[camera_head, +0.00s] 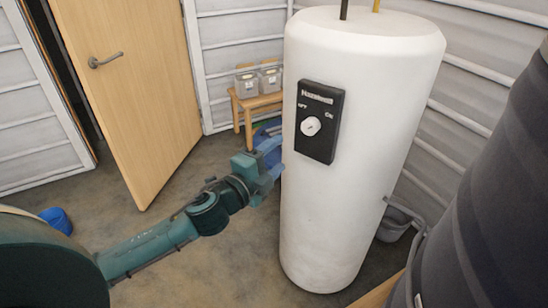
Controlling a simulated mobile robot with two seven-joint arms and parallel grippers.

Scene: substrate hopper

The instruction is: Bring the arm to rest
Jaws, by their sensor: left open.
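My left arm (150,248) comes in from the lower left and reaches toward the middle of the view. Its left gripper (272,160) is open and empty, close to the left side of a tall white tank (330,215). I cannot tell whether it touches the tank. The tank carries a black control panel (319,123) with a white round knob (311,126) and OFF and ON labels. My right gripper is not in view.
A wooden door (135,75) stands ajar at the left. A small wooden stool (238,106) with clear containers (268,79) stands behind the tank. A dark ribbed barrel (490,200) fills the right edge. A grey bucket (394,226) and a blue object (57,220) are on the floor.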

